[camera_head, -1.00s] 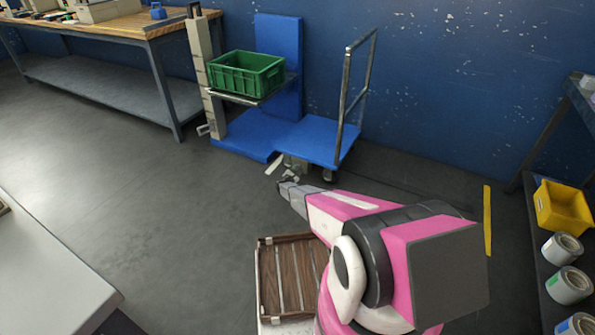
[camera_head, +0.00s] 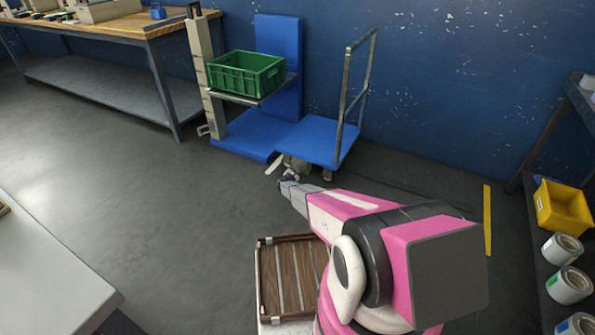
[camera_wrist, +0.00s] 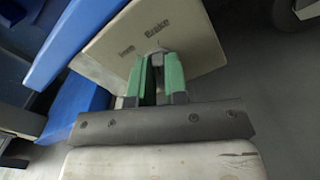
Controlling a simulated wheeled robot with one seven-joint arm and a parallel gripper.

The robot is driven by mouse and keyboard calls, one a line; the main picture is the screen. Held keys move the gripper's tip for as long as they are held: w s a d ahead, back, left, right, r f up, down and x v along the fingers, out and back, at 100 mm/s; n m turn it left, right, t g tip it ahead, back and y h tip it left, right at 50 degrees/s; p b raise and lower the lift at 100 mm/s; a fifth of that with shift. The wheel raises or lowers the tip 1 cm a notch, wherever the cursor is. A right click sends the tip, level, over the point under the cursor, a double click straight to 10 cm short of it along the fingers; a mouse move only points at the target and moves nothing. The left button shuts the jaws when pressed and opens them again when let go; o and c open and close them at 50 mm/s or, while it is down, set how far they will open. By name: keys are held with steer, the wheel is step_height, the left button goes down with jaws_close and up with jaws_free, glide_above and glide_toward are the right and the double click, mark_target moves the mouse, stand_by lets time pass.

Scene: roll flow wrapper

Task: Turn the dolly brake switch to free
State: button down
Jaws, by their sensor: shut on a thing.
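The blue dolly (camera_head: 315,146) with its metal handle stands against the blue wall in the head view. In the wrist view, a beige switch plate (camera_wrist: 190,33) carries the words "Brake" and a smaller word that seems to read "Free". My gripper (camera_wrist: 160,72), with green finger pads, is up against the plate, just below the lettering. It is shut on the small grey brake switch (camera_wrist: 157,54), mostly hidden between the fingers. Which way the switch points cannot be told. In the head view my gripper (camera_head: 288,180) is at the dolly's near edge.
A green crate (camera_head: 246,73) rests on a shelf of the blue lift beside the dolly. A wooden tray (camera_head: 262,275) is near my arm. A workbench (camera_head: 120,25) stands at left, and a rack with a yellow bin (camera_head: 563,207) at right. The floor at left is clear.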

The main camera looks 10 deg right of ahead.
steer(key=n, duration=1.1)
steer(key=shift+w+a, duration=0.2)
steer(key=shift+a, duration=0.1)
stand_by(0.4)
steer(key=c, duration=1.1)
jaws_free()
steer(key=shift+c, duration=0.2)
steer(key=shift+s+a, duration=0.1)
steer(key=v, duration=1)
steer(key=shift+s+a, duration=0.15)
steer(key=shift+s, duration=0.05)
